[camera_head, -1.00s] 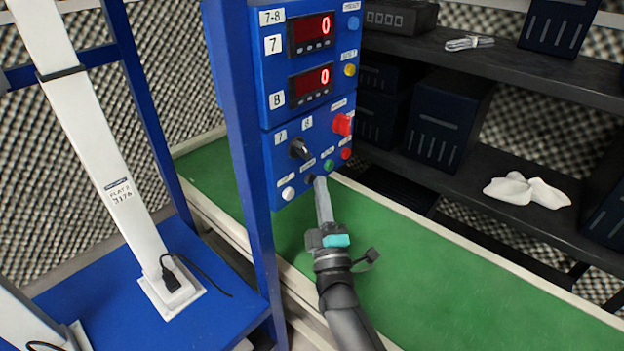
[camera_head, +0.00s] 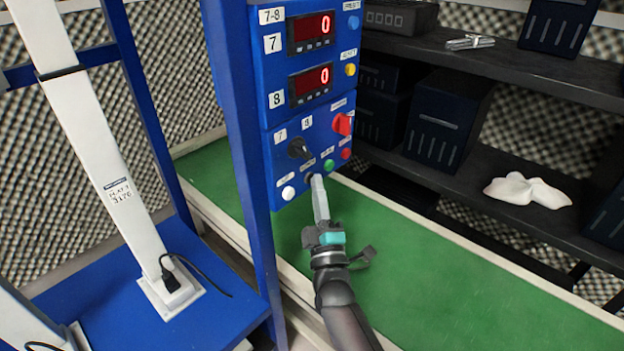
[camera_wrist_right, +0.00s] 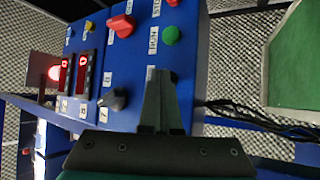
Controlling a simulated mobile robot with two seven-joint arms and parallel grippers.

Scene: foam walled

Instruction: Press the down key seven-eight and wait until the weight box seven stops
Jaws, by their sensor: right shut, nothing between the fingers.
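The blue control panel (camera_head: 268,140) carries a "7-8" label and two red displays that both read 0, one beside label 7 (camera_head: 312,30) and one beside label 8 (camera_head: 311,82). Its bottom row holds a white key (camera_head: 288,193), a green key (camera_head: 328,165) and a red key (camera_head: 346,154). My right gripper (camera_head: 317,178) is shut and empty, with its tips at the dark key spot between the white and green keys. The tips hide that key, so contact is unclear. The wrist view shows the shut fingers (camera_wrist_right: 160,95) below the green key (camera_wrist_right: 172,35). No weight box seven is identifiable. My left gripper is out of view.
A black selector knob (camera_head: 299,149) and a red knob (camera_head: 342,124) sit above the key row. A blue post (camera_head: 240,150) stands left of the panel. A green surface (camera_head: 420,245) lies below. Dark shelves (camera_head: 510,75) hold boxes at the right.

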